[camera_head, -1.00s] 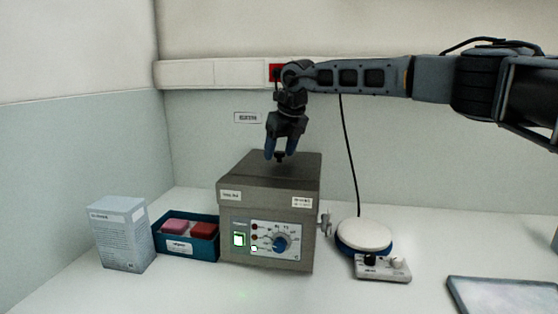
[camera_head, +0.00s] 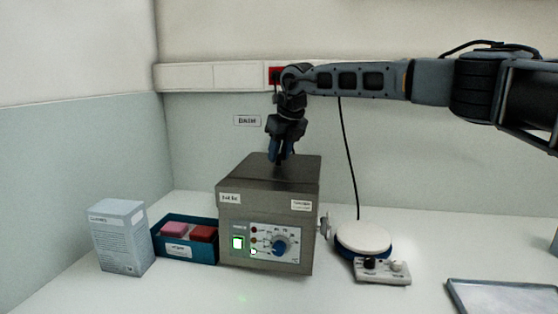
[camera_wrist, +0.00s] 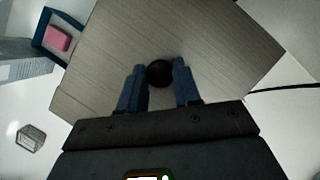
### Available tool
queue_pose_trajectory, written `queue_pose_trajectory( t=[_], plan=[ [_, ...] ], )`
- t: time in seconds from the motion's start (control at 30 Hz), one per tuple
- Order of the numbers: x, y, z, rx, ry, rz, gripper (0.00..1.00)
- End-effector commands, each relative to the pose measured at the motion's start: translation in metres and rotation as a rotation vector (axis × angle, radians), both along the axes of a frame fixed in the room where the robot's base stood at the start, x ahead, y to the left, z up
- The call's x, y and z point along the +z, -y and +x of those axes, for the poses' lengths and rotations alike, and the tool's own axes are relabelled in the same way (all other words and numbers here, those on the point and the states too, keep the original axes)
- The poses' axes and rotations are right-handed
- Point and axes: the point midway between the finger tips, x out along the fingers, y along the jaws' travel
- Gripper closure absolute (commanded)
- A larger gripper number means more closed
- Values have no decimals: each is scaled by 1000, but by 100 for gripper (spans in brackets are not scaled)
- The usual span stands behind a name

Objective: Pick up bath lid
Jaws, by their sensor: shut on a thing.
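The bath lid (camera_head: 248,176) is the grey metal top of the box-shaped water bath (camera_head: 232,252), and it sits on the bath. In the wrist view the lid (camera_wrist: 110,50) fills the middle, with its round black knob (camera_wrist: 159,73) between my fingertips. My gripper (camera_head: 281,160) points down over the lid and is shut on the knob. In the wrist view the blue fingers of my gripper (camera_wrist: 160,80) stand on either side of the knob. In the head view the fingers mostly hide the knob.
A blue tray (camera_head: 178,250) with a pink and a red block stands left of the bath, beside a pale carton (camera_head: 118,238). A round white-topped plate device (camera_head: 363,237) stands to the right. A shallow tray (camera_head: 500,284) lies at front right. The front counter is clear.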

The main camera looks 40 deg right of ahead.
Motion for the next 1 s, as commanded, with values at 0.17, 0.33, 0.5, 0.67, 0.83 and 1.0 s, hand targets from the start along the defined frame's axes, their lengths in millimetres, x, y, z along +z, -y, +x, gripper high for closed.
queue_pose_trajectory(
  t=[0.17,0.33,0.5,0.67,0.83,1.0],
  plan=[
    [8,0,1,0,3,-1,94],
    [29,1,1,-1,5,-2,94],
    [54,20,-18,-4,3,-3,94],
    [76,45,-43,-4,3,-1,94],
    [94,66,-64,-4,2,-1,94],
    [106,79,-76,-1,2,-1,94]
  ],
)
